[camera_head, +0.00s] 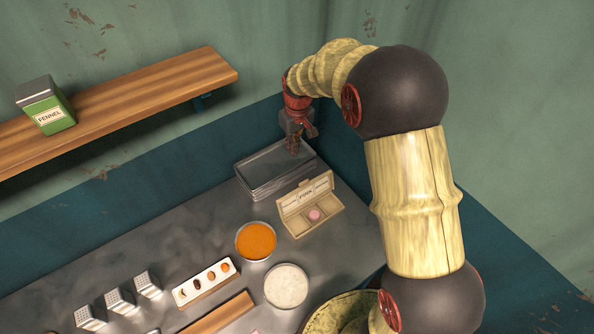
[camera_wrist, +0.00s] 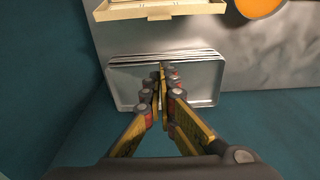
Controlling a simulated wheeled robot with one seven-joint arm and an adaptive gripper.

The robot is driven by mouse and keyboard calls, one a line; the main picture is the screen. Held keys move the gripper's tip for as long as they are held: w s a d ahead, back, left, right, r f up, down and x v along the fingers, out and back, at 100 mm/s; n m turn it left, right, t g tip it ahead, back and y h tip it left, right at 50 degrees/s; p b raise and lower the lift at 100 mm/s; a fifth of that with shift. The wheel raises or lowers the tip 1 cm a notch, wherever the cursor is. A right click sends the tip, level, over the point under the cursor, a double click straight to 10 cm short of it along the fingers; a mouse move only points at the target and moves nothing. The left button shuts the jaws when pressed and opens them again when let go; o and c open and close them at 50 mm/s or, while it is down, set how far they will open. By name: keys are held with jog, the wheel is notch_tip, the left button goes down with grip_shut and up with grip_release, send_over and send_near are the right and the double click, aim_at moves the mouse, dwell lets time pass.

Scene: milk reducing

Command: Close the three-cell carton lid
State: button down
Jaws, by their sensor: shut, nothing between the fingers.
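In the wrist view only part of the carton's lid (camera_wrist: 160,10) shows at the top edge. My gripper (camera_head: 294,146) is above the metal trays behind the carton, apart from the lid. In the wrist view its fingertips (camera_wrist: 164,72) are together and hold nothing.
Stacked metal trays (camera_head: 262,176) lie behind the carton, against the wall. A bowl of orange food (camera_head: 256,241) and a bowl of white food (camera_head: 286,286) stand left and in front of it. A wooden shelf (camera_head: 130,98) with a green fennel tin (camera_head: 47,107) hangs on the wall.

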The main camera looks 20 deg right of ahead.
jog(key=s+d+f, duration=0.1)
jog(key=s+f, duration=0.2)
jog(key=f, duration=0.6)
jog(key=shift+f, duration=0.2)
jog(key=shift+s, duration=0.1)
jog(key=shift+b, duration=0.35)
jog(key=shift+s+d+r+t+b, duration=0.15)
jog(key=shift+s+t+b, duration=0.15)
jog(key=shift+b, duration=0.3)
